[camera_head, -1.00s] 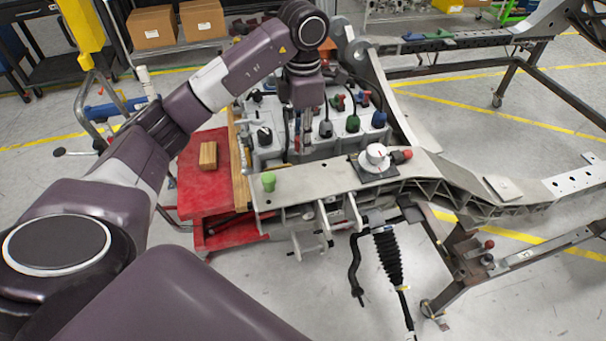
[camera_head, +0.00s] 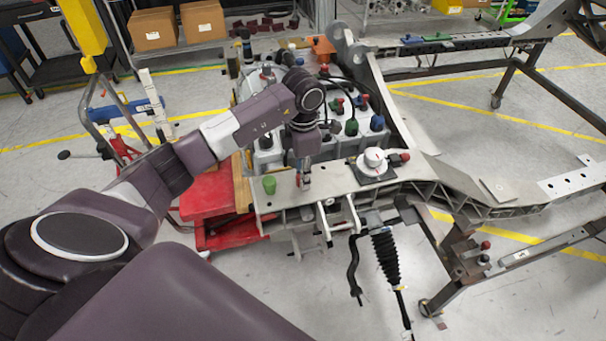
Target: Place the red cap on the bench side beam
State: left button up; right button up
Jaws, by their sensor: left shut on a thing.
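The bench side beam (camera_head: 337,180) is a light grey plate running across the middle of the head view. My left gripper (camera_head: 304,181) points down over its left part and is shut on a small red cap (camera_head: 298,180), mostly hidden by the fingers. The cap is at or just above the beam's top; I cannot tell if it touches. A green cap (camera_head: 269,184) stands on the beam just left of the gripper. My right gripper is not in view.
A white round knob (camera_head: 373,160) on a dark plate, with a red knob (camera_head: 405,157) beside it, stands further right on the beam. Behind it are grey boxes with several coloured caps and black cables. A red cart (camera_head: 208,196) stands at the left.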

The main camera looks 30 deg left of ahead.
pick_arm(q)
jog(key=shift+f, duration=0.1)
jog(key=o, duration=0.7)
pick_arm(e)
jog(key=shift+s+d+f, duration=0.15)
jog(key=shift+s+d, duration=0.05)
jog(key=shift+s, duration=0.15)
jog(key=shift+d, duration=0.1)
pick_arm(q)
jog(key=shift+r, duration=0.6)
notch_tip(320, 180, up, 11)
jog(key=b, duration=0.2)
jog(key=shift+r+b, duration=0.1)
jog(key=shift+b, duration=0.25)
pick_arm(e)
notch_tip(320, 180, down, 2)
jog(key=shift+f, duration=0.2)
